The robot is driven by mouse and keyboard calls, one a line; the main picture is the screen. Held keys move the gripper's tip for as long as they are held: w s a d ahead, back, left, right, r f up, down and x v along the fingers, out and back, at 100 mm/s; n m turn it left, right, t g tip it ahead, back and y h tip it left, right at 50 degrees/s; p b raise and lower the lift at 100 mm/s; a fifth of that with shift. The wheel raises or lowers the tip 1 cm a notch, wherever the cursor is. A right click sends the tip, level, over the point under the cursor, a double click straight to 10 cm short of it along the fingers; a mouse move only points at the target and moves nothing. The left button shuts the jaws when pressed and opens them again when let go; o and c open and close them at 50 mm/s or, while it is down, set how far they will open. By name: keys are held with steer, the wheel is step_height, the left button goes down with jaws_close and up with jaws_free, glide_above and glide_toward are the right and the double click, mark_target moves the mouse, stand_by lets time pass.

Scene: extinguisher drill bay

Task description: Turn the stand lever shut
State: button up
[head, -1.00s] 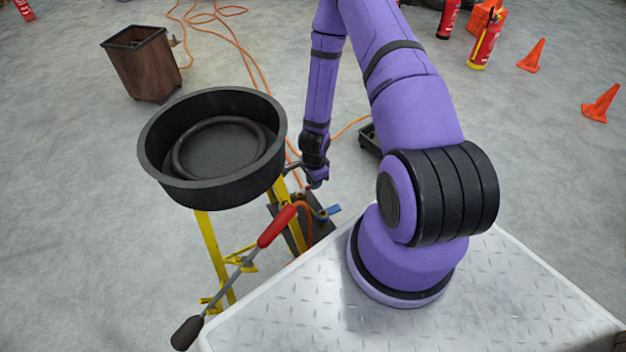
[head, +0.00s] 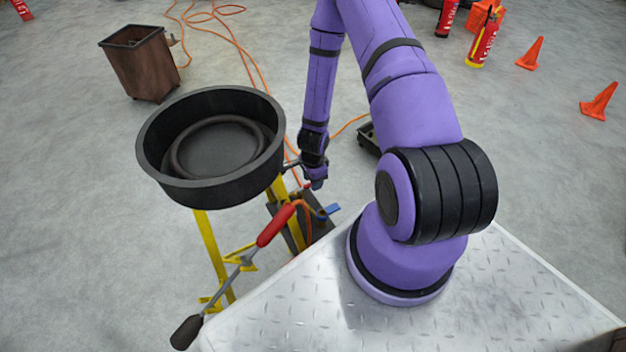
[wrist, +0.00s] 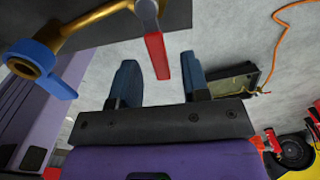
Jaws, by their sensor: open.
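In the wrist view, a red lever (wrist: 156,52) hangs from a brass pipe (wrist: 95,25) along a dark box edge. A blue lever (wrist: 38,62) is on the same pipe, to the left. My gripper (wrist: 160,75) is open, its two dark blue fingers apart, with the red lever showing between their tips; I cannot tell whether they touch it. In the head view my gripper (head: 317,184) is low beside the yellow stand (head: 214,255), near the blue lever (head: 329,210). The red lever is barely visible there. Which one is the stand lever is not marked.
A black round pan (head: 212,190) sits on the stand. A red-handled rod (head: 275,226) slants in front of it. A wooden bin (head: 143,65), orange hose (head: 245,60), extinguishers (head: 485,40) and cones (head: 530,54) stand on otherwise open floor.

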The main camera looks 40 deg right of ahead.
step_height(320, 180, up, 11)
steer(key=shift+f, duration=0.15)
stand_by(0.4)
steer(key=shift+s, duration=0.1)
stand_by(0.5)
